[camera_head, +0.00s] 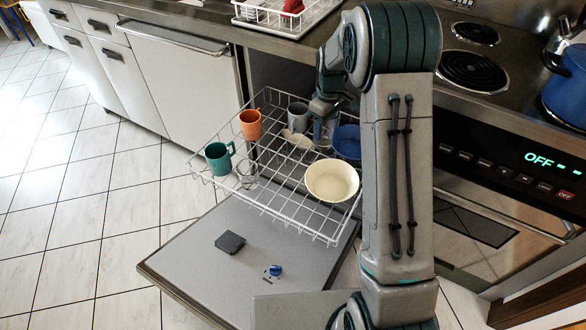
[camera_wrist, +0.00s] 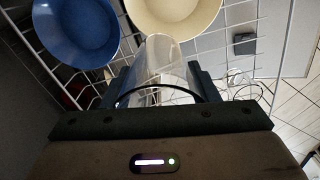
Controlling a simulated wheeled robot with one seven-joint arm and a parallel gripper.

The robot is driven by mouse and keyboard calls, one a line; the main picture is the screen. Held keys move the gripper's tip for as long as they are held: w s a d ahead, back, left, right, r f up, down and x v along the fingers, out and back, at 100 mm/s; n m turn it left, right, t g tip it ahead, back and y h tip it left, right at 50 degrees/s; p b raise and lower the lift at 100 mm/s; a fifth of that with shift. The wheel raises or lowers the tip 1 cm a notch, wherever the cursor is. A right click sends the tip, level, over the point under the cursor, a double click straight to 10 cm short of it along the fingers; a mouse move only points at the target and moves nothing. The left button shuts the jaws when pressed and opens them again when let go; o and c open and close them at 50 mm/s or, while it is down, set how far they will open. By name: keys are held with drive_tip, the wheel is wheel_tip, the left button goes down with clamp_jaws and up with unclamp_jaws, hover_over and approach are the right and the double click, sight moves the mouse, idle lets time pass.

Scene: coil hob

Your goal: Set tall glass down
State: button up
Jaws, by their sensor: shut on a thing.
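My gripper (camera_head: 322,112) is over the pulled-out dishwasher rack (camera_head: 285,213), partly hidden behind my arm in the head view. In the wrist view my gripper (camera_wrist: 162,82) is shut on a clear tall glass (camera_wrist: 160,62), with one finger on each side of it. The glass is above or within the rack, near the blue bowl (camera_wrist: 75,30) and the cream bowl (camera_wrist: 172,12). I cannot tell whether its base touches the rack wires. In the head view the held glass is hard to make out.
The rack holds a teal mug (camera_head: 218,158), an orange mug (camera_head: 251,124), a grey mug (camera_head: 297,115), a cream bowl (camera_head: 332,181) and a blue bowl (camera_head: 347,143). Another clear glass (camera_head: 246,173) is near the teal mug. The open dishwasher door (camera_head: 215,270) lies below. A hob (camera_head: 472,70) is at right.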

drive_tip(key=w+f+n+b, duration=0.1)
drive_tip(key=w+f+b, duration=0.1)
drive_tip(key=b, duration=0.1)
drive_tip(key=shift+d+f+n, duration=0.15)
drive_tip(key=shift+n, duration=0.25)
drive_tip(key=shift+w+f+n+b, duration=0.1)
drive_tip(key=shift+w+n+b, duration=0.15)
drive_tip(key=shift+b, duration=0.55)
drive_tip(key=b, duration=0.2)
hover_over(287, 172)
wheel_tip(287, 172, down, 7)
drive_tip(key=shift+f+b, duration=0.4)
drive_tip(key=shift+f, duration=1.45)
drive_tip(key=shift+f, duration=0.1)
drive_tip(key=shift+f, duration=0.15)
drive_tip(key=o, duration=1.1)
